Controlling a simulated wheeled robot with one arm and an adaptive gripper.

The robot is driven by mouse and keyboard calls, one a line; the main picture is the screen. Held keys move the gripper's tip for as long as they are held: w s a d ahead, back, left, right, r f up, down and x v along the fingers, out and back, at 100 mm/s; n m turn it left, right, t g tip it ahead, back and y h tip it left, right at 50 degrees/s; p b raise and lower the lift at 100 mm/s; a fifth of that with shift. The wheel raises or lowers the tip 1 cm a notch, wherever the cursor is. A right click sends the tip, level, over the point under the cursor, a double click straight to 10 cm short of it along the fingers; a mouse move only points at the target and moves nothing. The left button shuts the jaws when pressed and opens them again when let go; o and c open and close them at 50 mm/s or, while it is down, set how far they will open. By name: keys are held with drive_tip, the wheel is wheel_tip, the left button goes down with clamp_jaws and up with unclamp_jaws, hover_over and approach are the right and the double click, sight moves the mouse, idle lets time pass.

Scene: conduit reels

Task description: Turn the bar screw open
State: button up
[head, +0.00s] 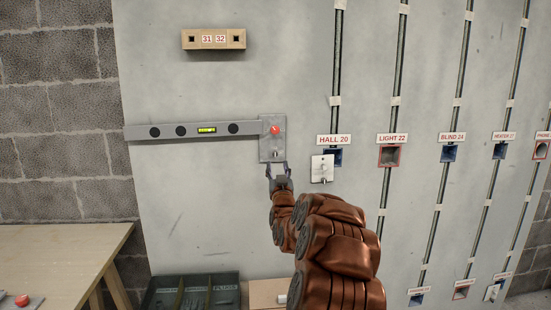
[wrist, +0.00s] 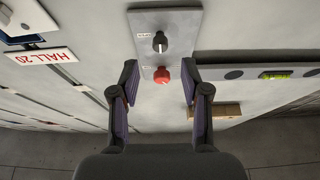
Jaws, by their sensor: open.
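A grey plate (head: 266,152) sits at the right end of a grey level bar (head: 190,131) on the wall panel. It carries a red knob (head: 275,130), and the wrist view shows the plate (wrist: 180,22) with the red knob (wrist: 161,75) and a black knob with a white mark (wrist: 160,42). Small labels beside the knobs are too small to read; I cannot tell which knob is the bar screw. My gripper (head: 277,167) is open and empty at the plate's lower edge. In the wrist view my gripper's fingers (wrist: 160,82) appear either side of the red knob.
A white switch plate (head: 322,168) hangs under the HALL 20 sign (head: 334,140), right of my gripper. A wooden block marked 31 and 32 (head: 214,39) is above the bar. A dark crate (head: 226,290) and a wooden table (head: 60,255) stand below. The wall beneath the bar is clear.

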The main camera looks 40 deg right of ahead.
sight(275, 155)
drive_tip(key=shift+p+x, duration=0.45)
drive_tip(key=shift+x, duration=2.5)
drive_tip(key=shift+c, duration=0.4)
clamp_jaws()
